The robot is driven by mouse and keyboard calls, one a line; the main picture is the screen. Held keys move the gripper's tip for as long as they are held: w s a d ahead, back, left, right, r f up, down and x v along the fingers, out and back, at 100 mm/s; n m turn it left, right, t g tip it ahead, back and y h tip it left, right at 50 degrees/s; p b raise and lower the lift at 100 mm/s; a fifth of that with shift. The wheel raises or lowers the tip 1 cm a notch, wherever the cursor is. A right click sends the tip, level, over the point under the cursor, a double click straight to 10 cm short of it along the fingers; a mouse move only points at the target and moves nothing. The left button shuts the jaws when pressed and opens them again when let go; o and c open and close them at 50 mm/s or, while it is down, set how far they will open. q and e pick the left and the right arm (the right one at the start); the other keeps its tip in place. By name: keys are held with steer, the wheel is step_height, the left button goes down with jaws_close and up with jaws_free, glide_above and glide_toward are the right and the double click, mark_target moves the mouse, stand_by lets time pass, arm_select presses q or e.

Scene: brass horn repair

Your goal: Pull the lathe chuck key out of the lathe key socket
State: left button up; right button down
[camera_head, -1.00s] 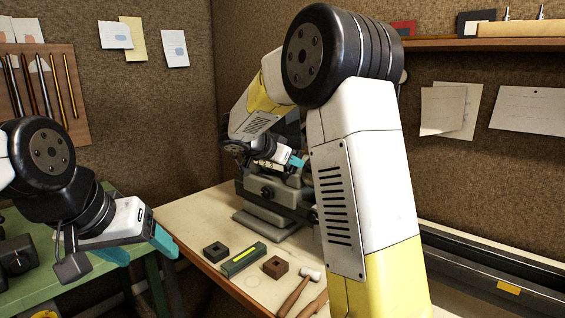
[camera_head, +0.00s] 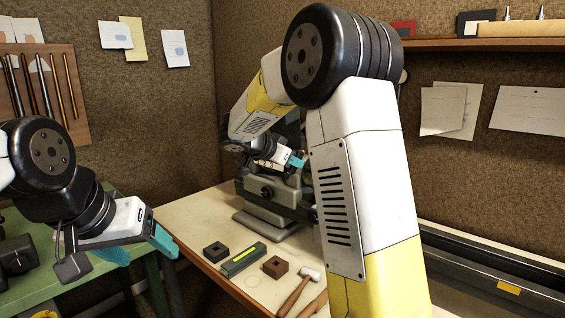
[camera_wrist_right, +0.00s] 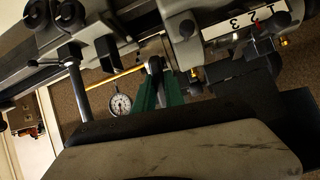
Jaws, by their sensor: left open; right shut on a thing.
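My right gripper (camera_head: 297,163) is at the grey lathe (camera_head: 262,212), at the back of the bench. In the right wrist view its green fingers (camera_wrist_right: 158,78) are shut on a small grey metal piece, the lathe chuck key (camera_wrist_right: 154,65), of which only the end between the fingertips shows. The key socket is hidden, and I cannot tell whether the key is still seated in it. My left gripper (camera_head: 142,249) is open and empty, low on the left, well away from the lathe.
On the bench in front of the lathe are a dark square block (camera_head: 215,252), a green block with a yellow strip (camera_head: 243,259), a brown block (camera_head: 275,266) and a hammer (camera_head: 297,290). A round dial gauge (camera_wrist_right: 120,103) and a silver lever (camera_wrist_right: 78,82) are near the right gripper.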

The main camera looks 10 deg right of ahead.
steer(key=v, duration=0.4)
steer(key=shift+s+a, duration=0.1)
stand_by(0.6)
steer(key=s+a+r, duration=0.3)
steer(key=a+r, duration=0.1)
steer(key=r, duration=0.1)
stand_by(0.8)
